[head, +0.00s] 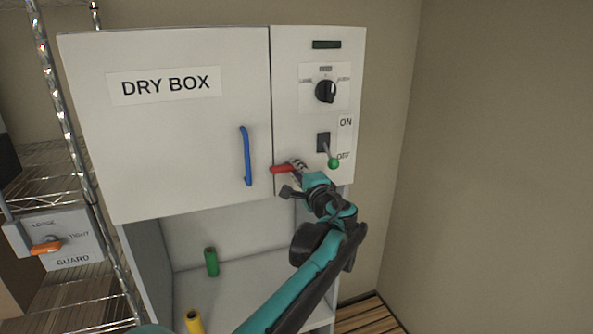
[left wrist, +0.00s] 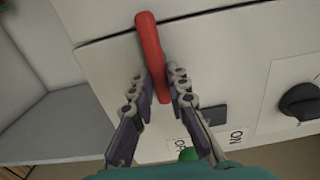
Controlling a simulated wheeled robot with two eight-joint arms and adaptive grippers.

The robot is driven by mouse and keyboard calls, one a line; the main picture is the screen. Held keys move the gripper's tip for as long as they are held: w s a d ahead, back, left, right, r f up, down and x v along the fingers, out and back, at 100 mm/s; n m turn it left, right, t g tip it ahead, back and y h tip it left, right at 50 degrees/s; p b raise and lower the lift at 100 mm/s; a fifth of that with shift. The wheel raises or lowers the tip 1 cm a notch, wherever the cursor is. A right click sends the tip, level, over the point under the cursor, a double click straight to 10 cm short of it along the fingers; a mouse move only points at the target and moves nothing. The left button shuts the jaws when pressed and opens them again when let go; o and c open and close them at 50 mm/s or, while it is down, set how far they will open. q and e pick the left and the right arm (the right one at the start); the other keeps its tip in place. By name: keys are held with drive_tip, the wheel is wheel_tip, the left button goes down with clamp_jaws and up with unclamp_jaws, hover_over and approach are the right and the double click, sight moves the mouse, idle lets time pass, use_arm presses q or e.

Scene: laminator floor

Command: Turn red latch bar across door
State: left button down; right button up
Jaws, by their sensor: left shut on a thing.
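The red latch bar (head: 283,169) is on the front of the white dry box, near the lower right corner of the door (head: 180,120). In the head view it lies nearly level, its left end reaching over the seam onto the door's edge. My left gripper (head: 297,170) is at the bar's right part. In the left wrist view the red bar (left wrist: 151,55) runs between the two fingers of the gripper (left wrist: 162,85), which are shut on it. The fingers hide part of the bar. The door is closed. My right gripper is not in view.
A blue handle (head: 246,156) stands on the door left of the bar. Green (head: 211,262) and yellow (head: 194,322) cylinders stand below. A wire rack is at left.

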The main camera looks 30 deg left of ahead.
use_arm(q)
drive_tip(key=c, duration=1.5)
unclamp_jaws()
drive_tip(key=shift+d, duration=0.1)
drive_tip(key=v, duration=1.2)
drive_tip(key=s+a+f+n+g+h+b, duration=0.1)
drive_tip(key=s+f+h+b, duration=0.2)
drive_tip(key=f, duration=0.6)
drive_tip(key=s+a+f+n+g+b, duration=0.1)
drive_tip(key=s+f+b, duration=0.4)
drive_tip(key=f, duration=0.4)
drive_tip(key=s+d+f+n+h+b, duration=0.2)
drive_tip(key=f+b, duration=0.4)
drive_tip(key=f, duration=0.6)
drive_tip(key=s+d+f+n+g+h+b, duration=0.1)
drive_tip(key=s+d+f+h+b, duration=0.4)
drive_tip(key=f, duration=0.8)
drive_tip(key=s+d+f+n+g+h+b, duration=0.1)
drive_tip(key=s+d+f+n+h+b, duration=0.2)
drive_tip(key=f, duration=0.9)
drive_tip(key=shift+s+d+f+h+b, duration=0.15)
drive_tip(key=shift+s+d+b, duration=0.3)
drive_tip(key=shift+s+b, duration=0.35)
drive_tip(key=shift+s+d+f+h+b, duration=0.1)
drive_tip(key=shift+s+d+b, duration=0.5)
drive_tip(key=shift+b, duration=0.35)
drive_tip(key=shift+s+d+f+h+b, duration=0.15)
drive_tip(key=shift+s+d+b, duration=0.2)
drive_tip(key=shift+s+b, duration=0.5)
